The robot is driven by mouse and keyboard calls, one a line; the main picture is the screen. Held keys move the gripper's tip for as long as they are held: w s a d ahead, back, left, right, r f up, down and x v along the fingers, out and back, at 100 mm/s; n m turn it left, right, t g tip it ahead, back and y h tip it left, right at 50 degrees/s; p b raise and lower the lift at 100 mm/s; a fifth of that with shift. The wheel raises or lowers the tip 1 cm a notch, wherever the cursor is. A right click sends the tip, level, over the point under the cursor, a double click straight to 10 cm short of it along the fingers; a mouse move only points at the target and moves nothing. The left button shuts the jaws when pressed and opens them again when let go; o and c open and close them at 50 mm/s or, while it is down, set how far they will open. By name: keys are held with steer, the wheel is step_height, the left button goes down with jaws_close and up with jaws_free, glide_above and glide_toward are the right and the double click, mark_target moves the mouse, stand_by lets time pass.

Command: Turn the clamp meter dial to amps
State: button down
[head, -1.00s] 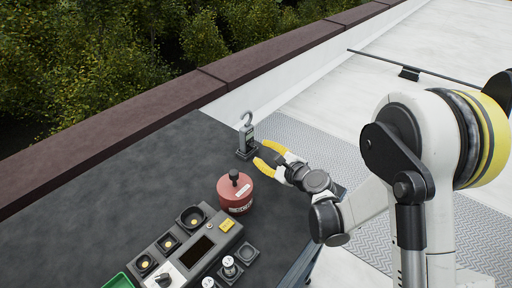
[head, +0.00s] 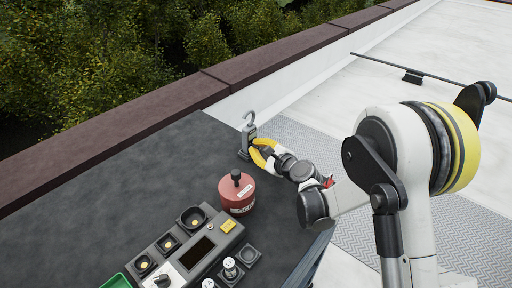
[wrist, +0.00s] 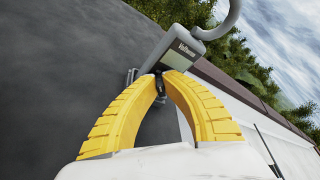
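The clamp meter (head: 249,135) stands upright in a dark holder at the far corner of the dark table, its grey hook-shaped jaw on top. In the wrist view the meter body (wrist: 184,48) appears tilted, with pale lettering at its top. My gripper (head: 255,149) is at the meter's front. In the wrist view its yellow fingers (wrist: 163,78) curve together, tips close together at the lower front of the meter, around a small dark part that seems to be the dial. The dial's face and pointer are hidden by the fingertips.
A red canister (head: 237,194) with a black knob stands near my forearm. A grey instrument panel (head: 205,245) with round sockets lies in front, beside a green bin (head: 116,282). The table's left part is clear. A low parapet (head: 120,145) runs behind.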

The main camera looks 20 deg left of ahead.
stand_by(0.4)
steer(key=shift+w+d+r+m+g, duration=0.1)
steer(key=shift+w+m+g, duration=0.05)
steer(key=shift+m+g, duration=0.7)
steer(key=shift+w+r+m+g, duration=0.1)
steer(key=shift+m+g, duration=0.45)
steer(key=shift+m, duration=0.5)
steer(key=c, duration=1.4)
jaws_free()
steer(key=shift+f, duration=0.1)
steer(key=shift+o, duration=0.2)
steer(key=v, duration=1.2)
steer(key=shift+d+f, duration=0.1)
